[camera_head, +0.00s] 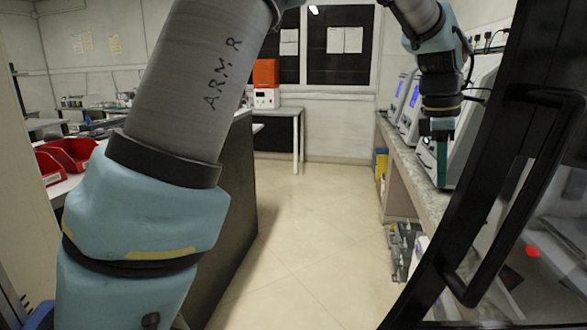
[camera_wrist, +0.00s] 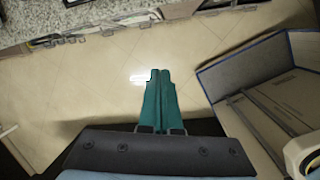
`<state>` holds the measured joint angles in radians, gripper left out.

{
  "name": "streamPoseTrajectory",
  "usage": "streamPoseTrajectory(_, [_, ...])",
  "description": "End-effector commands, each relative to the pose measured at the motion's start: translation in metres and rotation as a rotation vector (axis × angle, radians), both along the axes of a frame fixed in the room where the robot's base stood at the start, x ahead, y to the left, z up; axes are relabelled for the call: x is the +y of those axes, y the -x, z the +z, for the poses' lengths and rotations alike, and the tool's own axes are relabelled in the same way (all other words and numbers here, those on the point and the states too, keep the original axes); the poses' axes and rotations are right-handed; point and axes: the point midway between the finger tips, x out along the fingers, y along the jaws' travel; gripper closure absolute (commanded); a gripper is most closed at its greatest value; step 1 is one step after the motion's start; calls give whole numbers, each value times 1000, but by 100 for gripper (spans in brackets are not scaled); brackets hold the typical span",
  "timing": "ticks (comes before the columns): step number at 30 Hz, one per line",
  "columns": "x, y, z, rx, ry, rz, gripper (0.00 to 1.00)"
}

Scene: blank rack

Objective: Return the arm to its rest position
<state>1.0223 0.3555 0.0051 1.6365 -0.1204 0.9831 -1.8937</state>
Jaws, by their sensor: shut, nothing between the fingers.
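My gripper (camera_head: 441,165) is at the upper right of the head view, its green fingers pointing down in front of the machines on the right bench. In the wrist view the two green fingers of my gripper (camera_wrist: 160,78) lie side by side, shut, with nothing between them. Tiled floor shows beyond their tips. My grey and light blue arm fills much of the left of the head view and hides part of the room behind it.
A black-framed door with a handle (camera_head: 530,190) stands close on the right. A speckled bench (camera_head: 412,170) bears several machines with screens. Red bins (camera_head: 70,153) sit on the left counter. An orange and white device (camera_head: 266,85) stands at the back. The middle floor (camera_head: 300,235) is clear.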

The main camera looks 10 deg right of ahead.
Motion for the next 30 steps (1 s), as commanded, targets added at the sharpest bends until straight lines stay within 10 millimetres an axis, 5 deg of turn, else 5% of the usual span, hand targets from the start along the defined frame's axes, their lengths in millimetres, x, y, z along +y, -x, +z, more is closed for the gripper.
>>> streamPoseTrajectory(3, [76, -51, -23, -62, -25, -124, 100])
streamPoseTrajectory(9, [209, -94, -61, -154, -86, -386, 100])
streamPoseTrajectory(13, [297, -94, -86, -195, -136, -568, 100])
streamPoseTrajectory(18, [389, -67, -114, -222, -193, -796, 100])
streamPoseTrajectory(24, [443, -34, -132, -230, -229, -971, 100])
streamPoseTrajectory(30, [453, -26, -136, -231, -236, -1018, 100])
